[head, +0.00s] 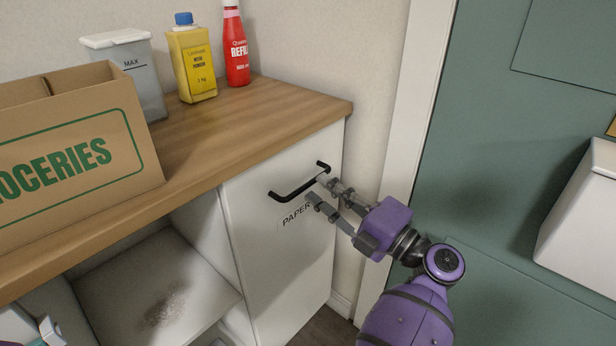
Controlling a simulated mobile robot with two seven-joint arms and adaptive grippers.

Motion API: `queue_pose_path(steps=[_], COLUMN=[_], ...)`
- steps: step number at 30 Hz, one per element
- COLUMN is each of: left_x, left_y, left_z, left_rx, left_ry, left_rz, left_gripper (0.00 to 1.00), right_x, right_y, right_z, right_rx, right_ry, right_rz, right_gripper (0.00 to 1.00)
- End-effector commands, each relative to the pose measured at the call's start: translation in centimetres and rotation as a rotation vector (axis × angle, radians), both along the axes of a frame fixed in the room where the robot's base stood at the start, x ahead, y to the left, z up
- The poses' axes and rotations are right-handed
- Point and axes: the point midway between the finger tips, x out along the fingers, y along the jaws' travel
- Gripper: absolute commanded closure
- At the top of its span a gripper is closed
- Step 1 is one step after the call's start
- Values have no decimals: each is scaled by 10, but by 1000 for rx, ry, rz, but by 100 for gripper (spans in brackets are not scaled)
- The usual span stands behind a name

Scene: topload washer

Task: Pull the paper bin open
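The paper bin (281,247) is a tall white front under the right end of the wooden counter, marked PAPER. It looks shut, its face in line with the cabinet. Its black bar handle (296,191) runs across the upper part.
A wooden counter (265,122) holds a GROCERIES box (75,150), a grey lidded container (142,80), a yellow bottle (193,65) and a red bottle (236,50). An open compartment (165,285) lies left of the bin. A green door (500,170) is at right.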

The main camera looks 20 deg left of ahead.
Motion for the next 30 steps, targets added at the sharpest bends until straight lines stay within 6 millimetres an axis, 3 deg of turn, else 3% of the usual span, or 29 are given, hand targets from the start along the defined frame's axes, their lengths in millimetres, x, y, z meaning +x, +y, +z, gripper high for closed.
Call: queue_pose_path(steps=[3, 9, 17, 21, 30], left_x=[6, 12, 13, 13, 13], left_y=[17, 32, 34, 34, 33], left_z=[4, 7, 7, 7, 7], left_rx=[1, 1, 1, 1, 1], left_ry=[-2, 0, 0, 0, 0], left_rz=[1, -1, -2, -2, -2], left_gripper=[83, 83, 83, 99, 100], right_x=[-1, -1, -1, 0, 0], right_y=[1, 5, 7, 7, 6], right_z=[-2, -3, -3, -4, -4], right_rx=[2, 9, 13, 13, 10], right_ry=[2, 3, 3, 2, 1], right_rz=[-1, -2, -4, -4, -4], right_gripper=[60, 60, 60, 60, 60])
